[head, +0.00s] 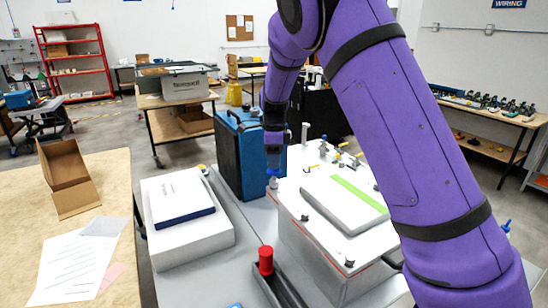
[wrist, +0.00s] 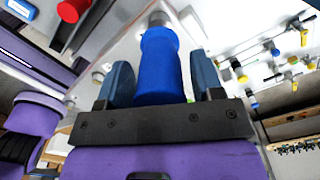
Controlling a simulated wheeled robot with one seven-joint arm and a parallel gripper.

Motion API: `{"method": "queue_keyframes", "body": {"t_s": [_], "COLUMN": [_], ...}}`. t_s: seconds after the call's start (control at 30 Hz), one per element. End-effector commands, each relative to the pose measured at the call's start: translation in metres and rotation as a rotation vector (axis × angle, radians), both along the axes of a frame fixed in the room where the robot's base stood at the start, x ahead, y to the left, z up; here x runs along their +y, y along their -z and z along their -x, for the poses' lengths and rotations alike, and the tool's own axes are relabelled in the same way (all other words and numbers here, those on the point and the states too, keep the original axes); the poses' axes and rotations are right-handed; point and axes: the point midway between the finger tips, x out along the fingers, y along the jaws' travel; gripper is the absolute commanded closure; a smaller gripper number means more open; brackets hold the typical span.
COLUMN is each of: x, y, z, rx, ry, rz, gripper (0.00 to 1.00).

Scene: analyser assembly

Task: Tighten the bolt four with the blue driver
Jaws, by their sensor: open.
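The blue driver (wrist: 160,68) stands between my gripper's two fingers in the wrist view, with a visible gap on each side. Its far end meets a grey bolt or shaft (wrist: 158,18) at the edge of the white analyser top (wrist: 125,48). In the head view a small part of the blue driver (head: 273,171) shows below my gripper (head: 275,150), at the back left corner of the analyser (head: 320,262). Other dark bolts (head: 305,217) (head: 350,262) sit along its left and front edges. No number shows on any bolt. Whether the driver is seated is unclear.
A red-handled tool (head: 266,262) stands in a dark tray on the grey table. A blue case (head: 240,155) stands close behind my gripper. A white box (head: 190,235) is at left. Small valves and fittings (head: 340,155) crowd the analyser's back.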

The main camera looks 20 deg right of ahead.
Motion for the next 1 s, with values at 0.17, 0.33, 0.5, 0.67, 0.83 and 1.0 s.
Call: {"method": "queue_keyframes", "body": {"t_s": [0.17, 0.33, 0.5, 0.67, 0.83, 1.0], "x": [0.000, 0.000, 0.000, 0.000, 0.000, 0.000], "y": [0.000, 0.000, 0.000, -0.005, -0.013, -0.020], "z": [0.000, 0.000, 0.000, 0.000, 0.000, 0.000], "rx": [0.000, 0.000, 0.000, 0.000, -0.003, -0.002], "ry": [0.000, 0.000, -0.001, -0.001, -0.001, -0.002], "rz": [0.000, 0.000, 0.000, -0.001, -0.002, -0.002], "gripper": [0.39, 0.74, 1.00, 1.00, 1.00, 1.00]}}
